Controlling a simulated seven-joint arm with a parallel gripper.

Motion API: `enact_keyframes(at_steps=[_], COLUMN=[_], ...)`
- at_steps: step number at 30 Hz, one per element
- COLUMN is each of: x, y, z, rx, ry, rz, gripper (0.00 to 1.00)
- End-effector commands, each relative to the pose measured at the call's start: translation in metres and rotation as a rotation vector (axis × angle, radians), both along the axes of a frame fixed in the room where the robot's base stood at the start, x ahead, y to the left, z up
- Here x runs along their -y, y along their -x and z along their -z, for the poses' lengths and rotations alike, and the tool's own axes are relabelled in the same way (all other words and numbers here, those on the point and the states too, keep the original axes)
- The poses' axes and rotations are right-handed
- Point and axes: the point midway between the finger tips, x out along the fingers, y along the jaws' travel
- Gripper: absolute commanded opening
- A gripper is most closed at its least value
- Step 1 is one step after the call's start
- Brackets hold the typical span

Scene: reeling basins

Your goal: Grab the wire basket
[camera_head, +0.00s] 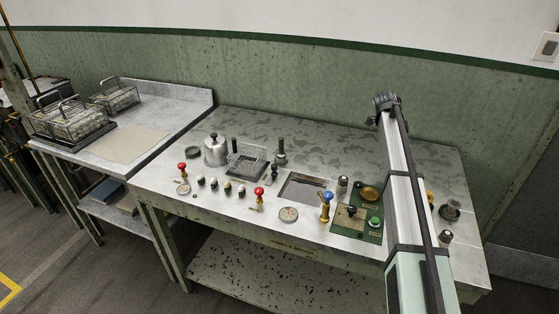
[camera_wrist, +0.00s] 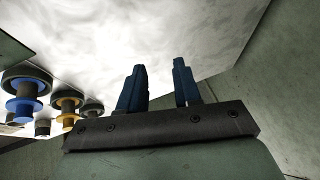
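A small wire basket (camera_head: 246,162) of dark mesh stands on the metal bench top, left of its middle, between a grey lidded canister (camera_head: 215,150) and a dark post (camera_head: 281,152). My gripper (camera_head: 386,99) is at the far end of my raised arm, over the right part of the bench and well to the right of the basket. In the wrist view my gripper (camera_wrist: 160,68) shows two dark blue fingers standing apart with nothing between them. The basket is not in the wrist view.
Larger handled wire baskets (camera_head: 68,122) stand on the side table (camera_head: 178,100) at left. Red-topped valves (camera_head: 259,194), a blue-topped valve (camera_head: 326,204), a sunken basin (camera_head: 304,188) and a green control panel (camera_head: 346,222) line the bench front. The bench's back strip is clear.

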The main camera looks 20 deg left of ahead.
Motion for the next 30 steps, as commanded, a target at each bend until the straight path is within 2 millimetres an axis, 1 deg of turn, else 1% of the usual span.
enact_keyframes(at_steps=[1,2,3,5,6,8,9,11,12,14,15,17,18,20,21,24,27,30], x=[-0.037,-0.057,-0.082,-0.12,-0.145,-0.182,-0.207,-0.243,-0.267,-0.303,-0.326,-0.36,-0.383,-0.415,-0.435,-0.476,-0.507,-0.526], y=[0.002,0.005,0.01,0.018,0.024,0.035,0.043,0.056,0.067,0.083,0.095,0.115,0.129,0.151,0.166,0.201,0.23,0.249], z=[-0.009,-0.013,-0.02,-0.029,-0.035,-0.045,-0.051,-0.061,-0.068,-0.077,-0.082,-0.091,-0.096,-0.102,-0.105,-0.112,-0.116,-0.119], rx=[0.005,0.006,0.008,0.008,0.005,0.002,-0.002,-0.011,-0.018,-0.031,-0.041,-0.059,-0.074,-0.1,-0.118,-0.164,-0.203,-0.231], ry=[-0.028,-0.047,-0.069,-0.104,-0.127,-0.16,-0.182,-0.214,-0.235,-0.264,-0.284,-0.312,-0.331,-0.356,-0.371,-0.402,-0.424,-0.437], rz=[-0.006,-0.005,-0.005,-0.004,-0.004,-0.004,-0.005,-0.004,-0.006,-0.008,-0.009,-0.012,-0.016,-0.021,-0.024,-0.035,-0.044,-0.05], gripper=[0.33,0.33,0.33,0.33,0.33,0.33,0.33,0.33,0.33,0.33,0.33,0.33,0.33,0.33,0.33,0.33,0.33,0.33])
